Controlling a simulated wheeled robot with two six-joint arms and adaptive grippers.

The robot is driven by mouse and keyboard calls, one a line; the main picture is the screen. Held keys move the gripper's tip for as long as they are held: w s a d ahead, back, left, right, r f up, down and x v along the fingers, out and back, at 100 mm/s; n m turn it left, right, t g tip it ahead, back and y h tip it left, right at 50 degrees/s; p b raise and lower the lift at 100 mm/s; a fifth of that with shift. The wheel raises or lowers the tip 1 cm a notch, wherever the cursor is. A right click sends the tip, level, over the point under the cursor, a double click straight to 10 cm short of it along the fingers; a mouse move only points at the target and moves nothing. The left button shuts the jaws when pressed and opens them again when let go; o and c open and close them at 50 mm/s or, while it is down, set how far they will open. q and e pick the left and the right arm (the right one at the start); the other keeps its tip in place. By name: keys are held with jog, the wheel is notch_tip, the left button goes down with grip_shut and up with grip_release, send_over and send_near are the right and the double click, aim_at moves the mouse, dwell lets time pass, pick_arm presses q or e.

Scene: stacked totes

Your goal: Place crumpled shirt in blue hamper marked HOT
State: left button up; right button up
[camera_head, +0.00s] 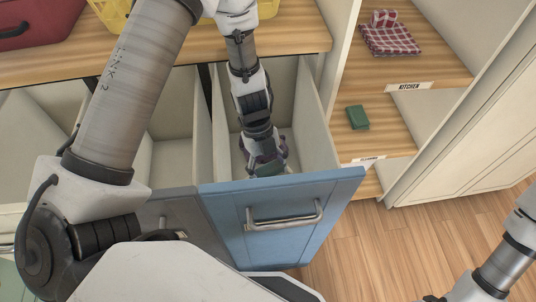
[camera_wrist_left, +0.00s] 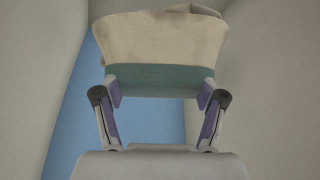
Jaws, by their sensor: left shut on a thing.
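The blue hamper (camera_head: 233,227) is a pulled-out drawer with a blue front, a bar handle and pale inner walls. No HOT mark is readable on it. My left gripper (camera_head: 265,163) reaches down inside this hamper, close behind its front panel. In the left wrist view the gripper (camera_wrist_left: 160,88) is shut on a beige, folded cloth with a green band, which looks like the crumpled shirt (camera_wrist_left: 160,40). In the head view the gripper mostly hides the cloth; only a little green shows. My right gripper is out of view; part of its arm shows at lower right.
A grey-fronted bin (camera_head: 172,213) stands directly left of the hamper. A wooden counter (camera_head: 290,42) lies above, with a yellow basket (camera_head: 110,14) and a red case (camera_head: 35,22). Shelves at right hold a checked cloth (camera_head: 390,40) and a green block (camera_head: 357,117).

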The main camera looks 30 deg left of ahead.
pick_arm(q)
notch_tip(320, 180, down, 10)
jog(key=b, duration=0.4)
jog(key=shift+s, duration=0.1)
jog(key=shift+r, duration=0.15)
jog(key=o, duration=1.4)
jog(key=p+v, duration=0.4)
jog(key=v, duration=0.3)
jog(key=shift+r+p, duration=0.3)
jog(key=shift+r, duration=0.05)
jog(key=shift+f, duration=0.1)
